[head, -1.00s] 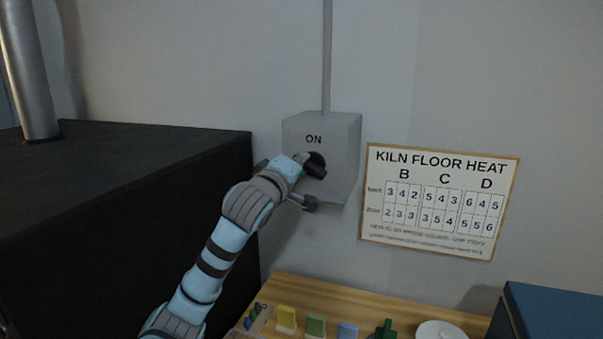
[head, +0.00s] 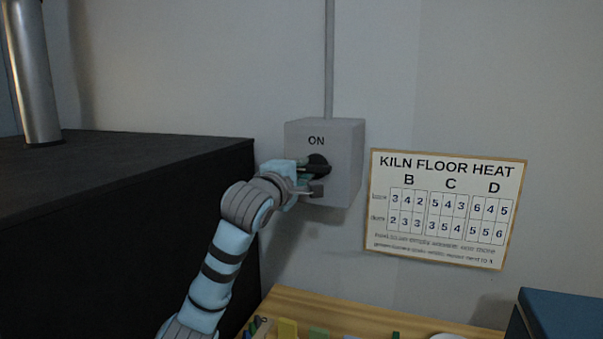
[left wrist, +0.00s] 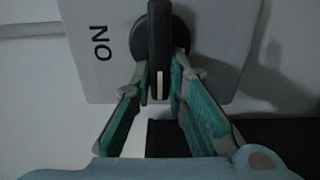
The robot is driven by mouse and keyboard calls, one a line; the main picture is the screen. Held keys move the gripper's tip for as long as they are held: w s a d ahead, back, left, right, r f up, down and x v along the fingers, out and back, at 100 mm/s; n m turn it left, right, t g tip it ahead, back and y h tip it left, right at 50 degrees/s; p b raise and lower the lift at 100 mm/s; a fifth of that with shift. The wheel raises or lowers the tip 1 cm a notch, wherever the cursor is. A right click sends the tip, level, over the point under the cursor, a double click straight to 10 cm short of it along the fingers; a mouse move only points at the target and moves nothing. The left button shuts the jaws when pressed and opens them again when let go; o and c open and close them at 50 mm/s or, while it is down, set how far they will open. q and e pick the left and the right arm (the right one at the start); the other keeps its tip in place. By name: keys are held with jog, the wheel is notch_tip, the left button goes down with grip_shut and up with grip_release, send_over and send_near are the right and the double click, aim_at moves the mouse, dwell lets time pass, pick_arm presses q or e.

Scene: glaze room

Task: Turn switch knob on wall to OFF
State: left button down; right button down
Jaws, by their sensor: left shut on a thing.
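The switch box (head: 346,180) is a grey box on the wall with the word ON on its upper front. Its black switch knob (head: 319,170) has a bar handle standing out from a round base. In the left wrist view the knob's bar (left wrist: 158,45) runs along the picture's height, with a pale mark near its lower end. My left gripper (head: 309,177) is shut on the bar from the left, one finger on each side. The left gripper also shows in the left wrist view (left wrist: 160,82). It hides part of the knob and box front. No OFF label is visible. My right gripper is out of view.
A large black block (head: 130,240) stands at left, with a metal pipe (head: 32,80) above it. A KILN FLOOR HEAT sign (head: 445,210) hangs right of the box. A wooden shelf (head: 345,312) with small coloured items lies below, beside a blue box (head: 565,315).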

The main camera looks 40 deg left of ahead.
pick_arm(q)
jog(key=shift+f, duration=0.2)
jog(key=c, duration=1.8)
grip_release()
jog(key=shift+o, duration=1.1)
jog(key=shift+s+r, duration=0.1)
jog(key=shift+s, duration=0.05)
jog(key=v, duration=0.7)
jog(key=shift+s, duration=0.3)
jog(key=shift+w, duration=0.1)
